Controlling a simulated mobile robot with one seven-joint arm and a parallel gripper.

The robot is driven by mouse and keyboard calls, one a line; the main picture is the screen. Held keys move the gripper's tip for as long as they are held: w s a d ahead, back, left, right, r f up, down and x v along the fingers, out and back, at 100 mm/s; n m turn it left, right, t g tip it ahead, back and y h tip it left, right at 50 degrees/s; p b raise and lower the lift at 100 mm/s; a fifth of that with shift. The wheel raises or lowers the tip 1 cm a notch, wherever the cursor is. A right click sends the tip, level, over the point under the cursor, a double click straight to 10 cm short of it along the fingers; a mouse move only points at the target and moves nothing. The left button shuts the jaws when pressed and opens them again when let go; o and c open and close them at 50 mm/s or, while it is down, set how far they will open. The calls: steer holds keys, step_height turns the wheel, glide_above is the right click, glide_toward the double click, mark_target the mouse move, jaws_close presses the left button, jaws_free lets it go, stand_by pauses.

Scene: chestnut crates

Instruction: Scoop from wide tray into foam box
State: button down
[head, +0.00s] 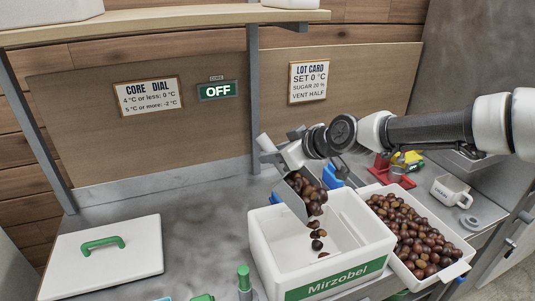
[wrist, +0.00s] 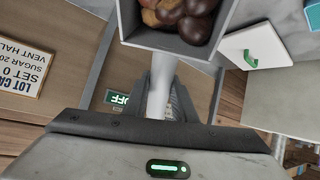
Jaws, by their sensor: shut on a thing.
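My gripper (head: 293,153) is shut on the pale handle of a grey metal scoop (head: 289,198). The scoop is tilted over the white foam box (head: 264,266), labelled Mirzobel, and brown chestnuts (head: 313,196) are at its lip. A few chestnuts are below it, in the air or in the box; I cannot tell which for each. The box's white floor shows mostly bare. The wide tray (head: 447,277), white and full of chestnuts, stands just right of the box. In the wrist view, the scoop (wrist: 166,41) still holds several chestnuts at the top edge.
A white lid (head: 125,264) with a green handle lies on the counter at left. A white mug (head: 449,190) and a red stand (head: 381,168) with a yellow item are behind the tray. A green-topped object (head: 243,277) stands at the box's front left. Cards and an OFF sign (head: 217,91) hang behind.

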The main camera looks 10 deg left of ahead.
steer(key=shift+s+d+r+t+y, duration=0.35)
steer(key=shift+d+r+y, duration=0.3)
steer(key=shift+d, duration=0.25)
steer(key=shift+s+d+r+t+y, duration=0.25)
steer(key=shift+s+d+r+y, duration=0.1)
steer(key=shift+d+r+y, duration=0.4)
steer(key=shift+s+d+r+m+t+y+b, duration=0.15)
steer(key=shift+s+d+r+t+y+b, duration=0.15)
steer(key=shift+d+b, duration=0.4)
steer(key=shift+s+d+r+m+t+y+b, duration=0.25)
steer(key=shift+d+r+y+b, duration=0.25)
steer(key=shift+d, duration=0.35)
steer(key=shift+s+d+r+m+t+y+b, duration=0.1)
steer(key=shift+s+d+r+t+y+b, duration=0.2)
steer(key=shift+d+b, duration=0.4)
